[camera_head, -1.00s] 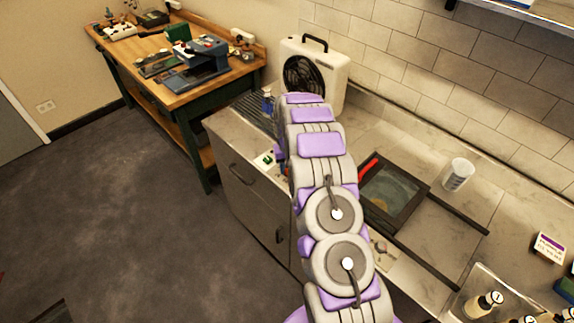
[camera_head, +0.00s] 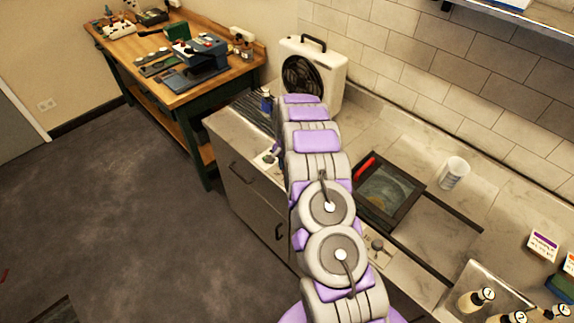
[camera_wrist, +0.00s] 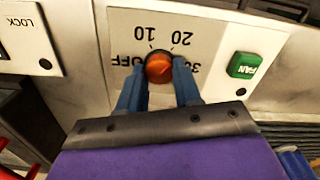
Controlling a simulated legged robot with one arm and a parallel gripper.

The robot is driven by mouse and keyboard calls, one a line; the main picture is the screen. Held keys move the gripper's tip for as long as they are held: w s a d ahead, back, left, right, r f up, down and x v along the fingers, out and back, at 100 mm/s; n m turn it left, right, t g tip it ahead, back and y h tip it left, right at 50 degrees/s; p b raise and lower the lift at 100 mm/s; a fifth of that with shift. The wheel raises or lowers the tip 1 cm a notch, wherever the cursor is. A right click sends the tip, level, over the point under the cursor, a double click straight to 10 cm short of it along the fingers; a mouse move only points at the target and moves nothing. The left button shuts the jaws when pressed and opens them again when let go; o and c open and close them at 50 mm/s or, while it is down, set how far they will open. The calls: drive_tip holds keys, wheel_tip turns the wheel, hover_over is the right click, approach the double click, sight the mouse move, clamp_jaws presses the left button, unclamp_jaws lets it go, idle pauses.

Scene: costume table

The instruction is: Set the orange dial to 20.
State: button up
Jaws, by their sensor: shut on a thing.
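The orange dial (camera_wrist: 159,68) sits on a pale label plate (camera_wrist: 204,30) in the wrist view. The plate's marks OFF, 10, 20 and 30 appear upside down, with 10 and 20 just above the dial and OFF to its left. My gripper (camera_wrist: 158,76) has its two blue fingers shut on the dial, one on each side. The mark the dial points to is too small to tell for sure. In the head view my arm hides the dial and the gripper.
A green FAN button (camera_wrist: 244,65) is right of the dial, and a LOCK label (camera_wrist: 17,22) is at the left. In the head view, a white fan unit (camera_head: 325,68), a dark framed screen (camera_head: 388,195) and a white cup (camera_head: 454,173) stand on the counter.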

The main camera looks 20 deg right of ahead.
drive_tip(key=shift+s+a+f, duration=0.1)
drive_tip(key=shift+s+f, duration=0.1)
drive_tip(key=shift+s, duration=0.05)
idle(0.3)
drive_tip(key=o, duration=1)
drive_tip(key=shift+w+r, duration=0.1)
drive_tip(key=shift+w, duration=0.05)
drive_tip(key=shift+o, duration=0.2)
drive_tip(key=shift+r, duration=0.1)
wheel_tip(320, 180, up, 17)
